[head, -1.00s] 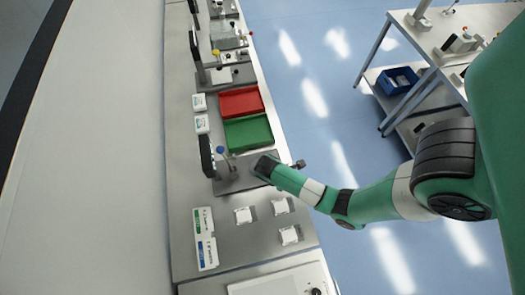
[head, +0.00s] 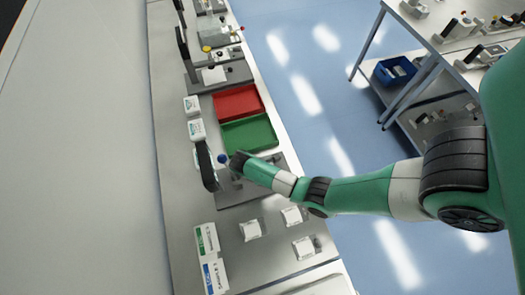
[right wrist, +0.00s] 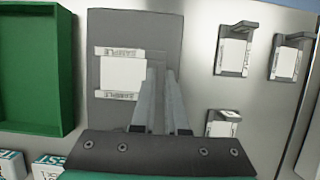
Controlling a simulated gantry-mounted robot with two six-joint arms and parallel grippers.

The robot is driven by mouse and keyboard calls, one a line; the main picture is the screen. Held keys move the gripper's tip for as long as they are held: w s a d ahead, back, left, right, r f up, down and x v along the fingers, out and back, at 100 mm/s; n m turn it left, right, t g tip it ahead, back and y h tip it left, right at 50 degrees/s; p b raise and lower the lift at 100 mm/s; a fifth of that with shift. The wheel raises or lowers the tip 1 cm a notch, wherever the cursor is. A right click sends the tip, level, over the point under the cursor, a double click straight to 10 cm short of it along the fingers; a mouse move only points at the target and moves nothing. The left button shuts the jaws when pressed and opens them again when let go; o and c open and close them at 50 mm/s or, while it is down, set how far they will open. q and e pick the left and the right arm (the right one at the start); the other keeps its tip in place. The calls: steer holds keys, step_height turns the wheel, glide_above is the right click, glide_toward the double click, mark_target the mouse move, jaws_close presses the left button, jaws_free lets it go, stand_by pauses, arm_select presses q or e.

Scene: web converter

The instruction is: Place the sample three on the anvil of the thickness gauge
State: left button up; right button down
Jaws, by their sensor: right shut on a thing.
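A white sample (right wrist: 122,73) with SAMPLE printed along two edges appears at the left side of my right gripper's fingertips (right wrist: 160,75). It looks larger than the samples in the holders; no number is readable. My right gripper (head: 238,162) is shut on it, over the dark grey base plate (right wrist: 135,25) of the thickness gauge. The gauge (head: 206,167) has a dark upright body and a blue knob (head: 222,158), left of the gripper in the head view. The anvil is hidden, and I cannot tell whether the sample touches anything. My left gripper is not in view.
Three holders with white samples (head: 250,230) (head: 293,217) (head: 303,248) stand on the bench in front of the gauge. A green tray (head: 250,134) and a red tray (head: 238,101) lie behind it. Label boxes (head: 197,130) and a label strip (head: 209,258) are at the left.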

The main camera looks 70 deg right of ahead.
steer(key=f+b, duration=0.4)
steer(key=shift+w+d, duration=0.15)
steer(key=shift+w, duration=0.25)
steer(key=shift+s+f, duration=0.15)
steer(key=shift+s, duration=0.05)
steer(key=shift+r, duration=0.2)
steer(key=shift+f, duration=0.25)
steer(key=c, duration=0.9)
jaws_free()
steer(key=shift+r, duration=0.1)
